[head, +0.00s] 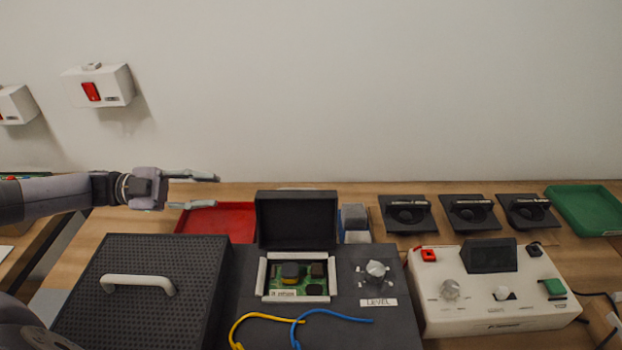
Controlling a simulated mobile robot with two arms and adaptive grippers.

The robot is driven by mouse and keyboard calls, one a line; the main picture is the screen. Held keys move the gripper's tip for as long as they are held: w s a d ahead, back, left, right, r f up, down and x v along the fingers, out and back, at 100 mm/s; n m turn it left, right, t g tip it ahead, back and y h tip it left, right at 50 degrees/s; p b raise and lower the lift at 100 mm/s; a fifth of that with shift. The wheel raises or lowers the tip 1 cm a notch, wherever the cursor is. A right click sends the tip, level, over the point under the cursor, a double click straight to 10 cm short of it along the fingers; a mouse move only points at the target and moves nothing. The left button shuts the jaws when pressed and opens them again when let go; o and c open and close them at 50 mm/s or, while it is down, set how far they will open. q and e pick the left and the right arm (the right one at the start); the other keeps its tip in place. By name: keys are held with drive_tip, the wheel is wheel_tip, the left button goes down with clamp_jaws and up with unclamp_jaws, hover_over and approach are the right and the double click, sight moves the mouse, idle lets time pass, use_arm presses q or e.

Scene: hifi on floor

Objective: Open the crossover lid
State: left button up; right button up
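The crossover lid (297,221) is a black panel standing upright at the back edge of a white-framed opening in the dark hi-fi box (250,310). In the opening, a green circuit board (312,289) with dark parts is exposed. My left gripper (217,191) is left of the lid, apart from it. Its two fingers are spread, one above the other, with nothing between them. My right gripper is not in view.
A perforated speaker cover (110,260) with a white handle lies left. A silver LEVEL knob (376,272) and yellow and blue wires are on the box. A white control unit (490,312) stands right. Red tray (240,218), black holders (470,214) and green tray (587,209) are behind.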

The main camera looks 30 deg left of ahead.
use_arm(q)
drive_tip(key=p, duration=0.4)
approach(293, 191)
drive_tip(key=w+d, duration=0.2)
drive_tip(key=w+d+f, duration=0.1)
drive_tip(key=w+d, duration=0.1)
drive_tip(key=w+d+f, duration=0.1)
drive_tip(key=w+d, duration=0.1)
drive_tip(key=shift+w+d+f, duration=0.15)
drive_tip(key=shift+d, duration=0.15)
drive_tip(key=shift+w+d+f, duration=0.1)
drive_tip(key=shift+w+d, duration=0.15)
drive_tip(key=shift+d, duration=0.25)
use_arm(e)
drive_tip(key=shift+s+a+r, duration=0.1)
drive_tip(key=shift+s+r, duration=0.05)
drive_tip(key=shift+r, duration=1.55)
use_arm(q)
drive_tip(key=shift+c, duration=0.5)
clamp_jaws()
